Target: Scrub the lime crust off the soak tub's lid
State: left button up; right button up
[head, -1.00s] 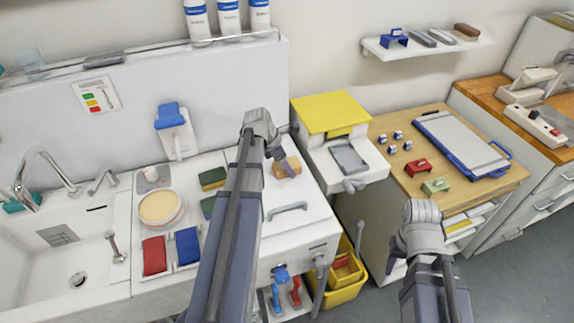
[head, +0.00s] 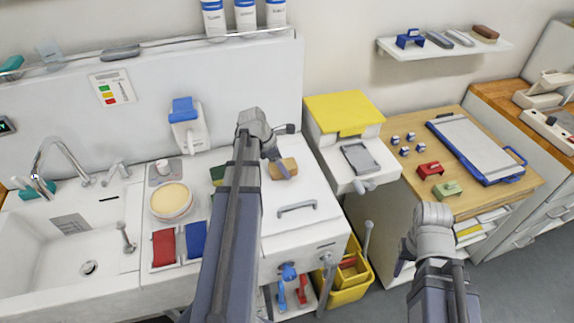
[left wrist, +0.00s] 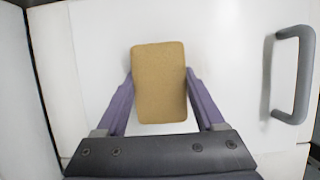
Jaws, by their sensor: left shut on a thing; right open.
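My left gripper (head: 278,168) is shut on a tan scrubbing block (head: 285,168), which also shows between the two fingers in the left wrist view (left wrist: 159,82). The block is over the white soak tub's lid (head: 312,190), behind its grey bar handle (head: 297,207). In the left wrist view the lid (left wrist: 225,60) looks plain white around the block, with the handle (left wrist: 291,75) to the right. I see no crust on it; the part under the block is hidden. I cannot tell whether the block touches the lid. My right gripper (head: 404,252) is open and empty, in front of the wooden-topped cabinet.
A sink (head: 60,245), a round cream-topped tub (head: 171,201), red (head: 164,247) and blue (head: 196,240) pads lie to the left. A yellow-topped unit (head: 344,112) stands right of the lid. A yellow bin (head: 350,285) is on the floor. My left arm hides part of the counter.

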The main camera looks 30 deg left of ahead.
aim_at(276, 171)
pick_arm(q)
jog(key=shift+s+a+f, duration=0.1)
jog(key=shift+s+a, duration=0.65)
jog(key=shift+s, duration=0.2)
jog(key=shift+s+d, duration=0.7)
jog(key=shift+w+d, duration=0.45)
jog(key=shift+w, duration=0.2)
jog(key=shift+w+d, duration=0.8)
jog(key=shift+w, duration=0.05)
jog(key=shift+w+d, duration=1.3)
jog(key=shift+w, duration=0.3)
jog(key=shift+s+d, duration=0.7)
jog(key=shift+s, duration=0.05)
jog(key=shift+a, duration=0.1)
